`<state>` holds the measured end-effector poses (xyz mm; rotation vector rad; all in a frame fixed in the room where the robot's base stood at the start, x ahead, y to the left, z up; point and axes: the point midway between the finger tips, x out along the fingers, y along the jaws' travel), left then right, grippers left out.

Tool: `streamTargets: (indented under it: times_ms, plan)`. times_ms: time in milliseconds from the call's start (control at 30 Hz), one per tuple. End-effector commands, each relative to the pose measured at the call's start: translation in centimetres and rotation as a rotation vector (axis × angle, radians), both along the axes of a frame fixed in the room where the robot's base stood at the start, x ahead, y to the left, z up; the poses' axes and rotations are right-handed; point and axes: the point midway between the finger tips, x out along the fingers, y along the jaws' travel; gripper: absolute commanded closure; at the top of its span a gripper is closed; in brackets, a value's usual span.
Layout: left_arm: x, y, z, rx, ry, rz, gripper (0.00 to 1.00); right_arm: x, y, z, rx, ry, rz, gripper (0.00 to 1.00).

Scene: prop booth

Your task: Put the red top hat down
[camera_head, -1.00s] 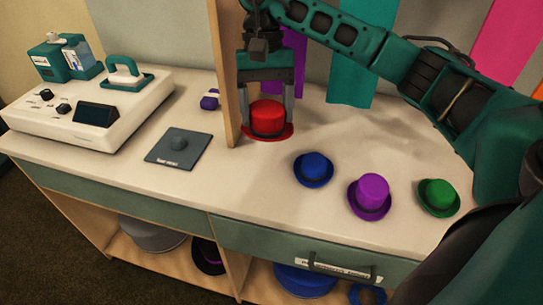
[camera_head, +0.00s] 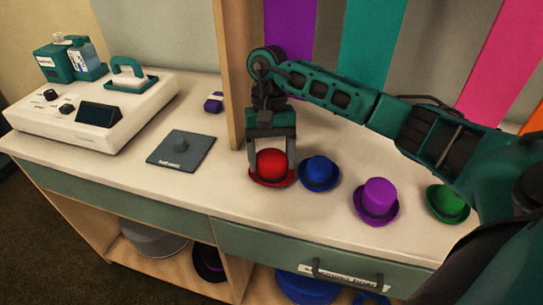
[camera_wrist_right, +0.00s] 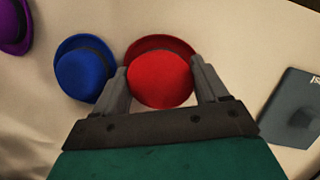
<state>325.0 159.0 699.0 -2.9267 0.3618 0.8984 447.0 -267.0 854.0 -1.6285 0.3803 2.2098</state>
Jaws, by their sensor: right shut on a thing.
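The red hat (camera_head: 271,162) is at the counter's middle, upright, with its brim down at or just above the counter top; I cannot tell if it touches. Its crown looks rounded in the head view. My right gripper (camera_head: 272,158) comes down from above with one finger on each side of the crown, shut on it. In the right wrist view the red hat (camera_wrist_right: 160,80) sits between the two fingers (camera_wrist_right: 161,84), close beside the blue hat (camera_wrist_right: 82,70). My left gripper is not in view.
On the counter (camera_head: 225,180), the blue hat (camera_head: 320,172), purple hat (camera_head: 376,200) and green hat (camera_head: 447,204) stand to the right. A dark flat pad (camera_head: 195,157) and a white machine (camera_head: 140,122) are at left. A wooden post (camera_head: 234,75) rises behind my gripper.

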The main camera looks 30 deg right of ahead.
Motion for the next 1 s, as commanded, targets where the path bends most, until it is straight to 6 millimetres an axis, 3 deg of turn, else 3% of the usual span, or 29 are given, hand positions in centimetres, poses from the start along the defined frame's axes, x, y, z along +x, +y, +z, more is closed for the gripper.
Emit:
streamTargets:
  times_ms: [167, 200, 433, 767, 867, 1000]
  plan:
    - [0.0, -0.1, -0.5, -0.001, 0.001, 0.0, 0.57, 0.0, 0.0, -0.5, -0.001, 0.0, 0.0, 0.56]
    - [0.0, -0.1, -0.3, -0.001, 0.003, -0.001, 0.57, 0.0, 0.0, -0.3, -0.001, 0.0, 0.0, 0.23]
    - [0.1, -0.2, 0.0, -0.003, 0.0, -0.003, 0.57, 0.0, 0.0, -0.3, -0.001, 0.0, 0.0, 0.02]
    - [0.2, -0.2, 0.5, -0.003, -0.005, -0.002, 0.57, 0.0, 0.0, 0.2, 0.0, 0.001, 0.0, 0.02]
    - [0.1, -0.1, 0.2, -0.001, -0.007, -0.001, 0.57, 0.4, -0.2, 1.4, -0.001, -0.004, 0.0, 0.02]
    - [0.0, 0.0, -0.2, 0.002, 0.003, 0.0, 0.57, 1.3, -0.6, 4.3, 0.0, -0.006, -0.001, 0.02]
